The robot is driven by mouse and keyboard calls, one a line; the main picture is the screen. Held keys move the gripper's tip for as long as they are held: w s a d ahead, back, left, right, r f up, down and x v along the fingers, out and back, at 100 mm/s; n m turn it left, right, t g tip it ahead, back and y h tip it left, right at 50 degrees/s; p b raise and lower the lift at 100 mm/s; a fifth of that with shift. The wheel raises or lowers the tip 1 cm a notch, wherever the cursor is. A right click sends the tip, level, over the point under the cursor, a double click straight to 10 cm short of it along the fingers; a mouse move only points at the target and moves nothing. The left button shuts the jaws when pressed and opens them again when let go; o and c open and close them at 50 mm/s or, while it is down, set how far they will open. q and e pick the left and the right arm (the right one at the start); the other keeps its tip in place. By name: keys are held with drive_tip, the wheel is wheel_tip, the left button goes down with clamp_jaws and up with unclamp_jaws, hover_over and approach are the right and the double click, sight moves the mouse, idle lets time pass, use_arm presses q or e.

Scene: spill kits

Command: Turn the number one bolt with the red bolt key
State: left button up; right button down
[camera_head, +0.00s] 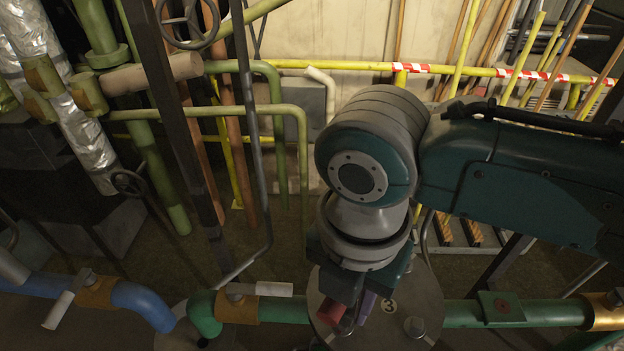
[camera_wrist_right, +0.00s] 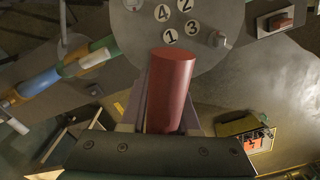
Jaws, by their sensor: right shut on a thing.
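My right gripper (camera_head: 350,312) is shut on the red bolt key (camera_head: 331,309), over the round grey flange (camera_head: 432,300). In the right wrist view the key (camera_wrist_right: 170,88) is a thick red cylinder between the fingers of the gripper (camera_wrist_right: 168,110). Its far end reaches over the flange (camera_wrist_right: 215,65), close to the number one label (camera_wrist_right: 169,36). Labels two, three and four show beside it. One bolt (camera_wrist_right: 217,38) is near label three, another (camera_wrist_right: 132,4) near label four. The number one bolt is not visible; I cannot tell whether the key touches it. My left gripper is out of view.
A green pipe (camera_head: 545,313) runs to the flange from the right. A blue pipe (camera_head: 140,303) and a green elbow (camera_head: 203,314) lie to the left. Yellow rails (camera_head: 330,66) and upright pipes stand behind. A green box (camera_wrist_right: 243,128) with red contents is on the floor.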

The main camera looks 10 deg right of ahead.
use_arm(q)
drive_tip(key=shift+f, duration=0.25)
use_arm(e)
drive_tip(key=shift+f, duration=0.2)
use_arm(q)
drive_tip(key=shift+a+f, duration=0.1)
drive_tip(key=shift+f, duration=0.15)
use_arm(e)
drive_tip(key=shift+f, duration=0.35)
use_arm(q)
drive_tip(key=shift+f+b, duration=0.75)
drive_tip(key=shift+b, duration=0.15)
use_arm(e)
drive_tip(key=shift+f, duration=1.05)
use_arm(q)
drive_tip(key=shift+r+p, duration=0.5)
use_arm(e)
drive_tip(key=shift+r+m, duration=0.1)
drive_tip(key=shift+m, duration=0.8)
